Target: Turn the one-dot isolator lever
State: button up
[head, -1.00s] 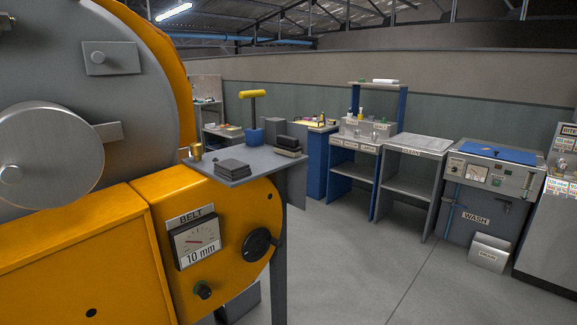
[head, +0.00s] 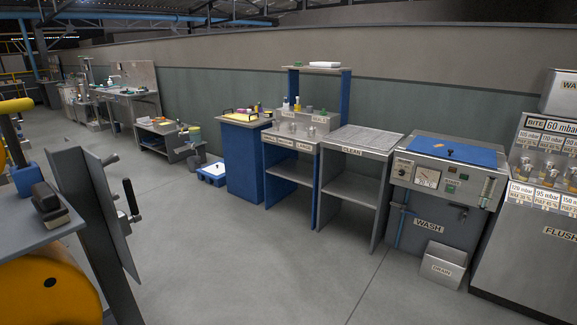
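I cannot make out a one-dot isolator lever in the head view. A tall grey cabinet marked FLUSH (head: 525,245) stands at the right edge, with labels such as 60 mbar and several small brass-coloured fittings (head: 550,172) on its front. These fittings are too small to tell whether any is a lever or carries dots. My gripper is not in view.
A wash unit (head: 428,226) with a blue lid stands left of the cabinet, a drain box (head: 442,266) in front. A CLEAN table (head: 352,190) and blue bench (head: 243,165) follow. An upright grey panel (head: 85,200) stands near left. The middle floor (head: 250,270) is clear.

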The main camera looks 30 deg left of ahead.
aim_at(135, 214)
jog(key=i, duration=1.9)
jog(key=i+u, duration=0.2)
jog(key=i, duration=0.2)
jog(key=i+l+u, duration=0.2)
jog(key=i, duration=0.2)
jog(key=i+l+u, duration=0.2)
jog(key=i, duration=0.2)
jog(key=u, duration=2.7)
